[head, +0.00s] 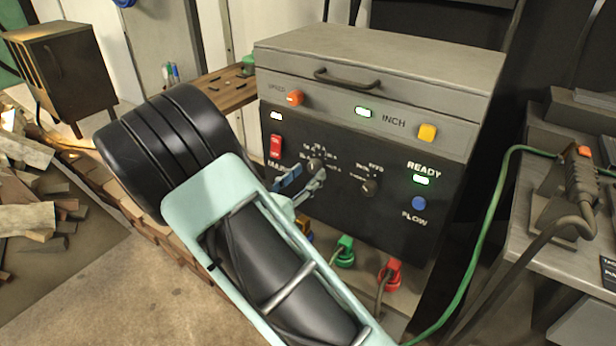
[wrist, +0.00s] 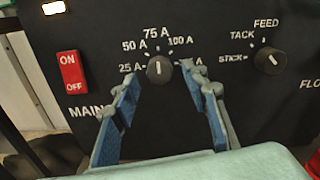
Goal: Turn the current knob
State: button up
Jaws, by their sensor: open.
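The current knob (wrist: 159,69) is a small round black knob on the dark front panel, with a white pointer line pointing roughly up toward the 75 A mark. It also shows in the head view (head: 316,164), just beyond my fingers. My gripper (wrist: 158,80) is open, its blue-padded fingers to the left and right of the knob in the wrist view. A gap shows on each side, and nothing is held. How far the fingertips are from the panel is hard to tell. The right finger covers part of the rightmost amp label. In the head view, my gripper (head: 303,182) is at the panel.
The red mains switch (wrist: 72,73) is left of the knob; the stick/tack/feed knob (wrist: 268,61) is to the right. Green (head: 343,250) and red (head: 390,275) plugs stick out below. A green cable (head: 480,235) runs at right. A green READY light (head: 421,180) is lit.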

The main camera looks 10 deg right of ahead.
jog(key=shift+w+d, duration=0.4)
grip_shut()
jog(key=shift+m, duration=0.3)
jog(key=m+b, duration=0.2)
jog(key=m, duration=0.1)
jog(key=shift+f+m, duration=0.15)
jog(key=shift+m, duration=0.15)
jog(key=m+b, duration=0.2)
jog(key=m, duration=0.2)
jog(key=shift+m+b, duration=0.35)
jog(key=shift+m, duration=0.05)
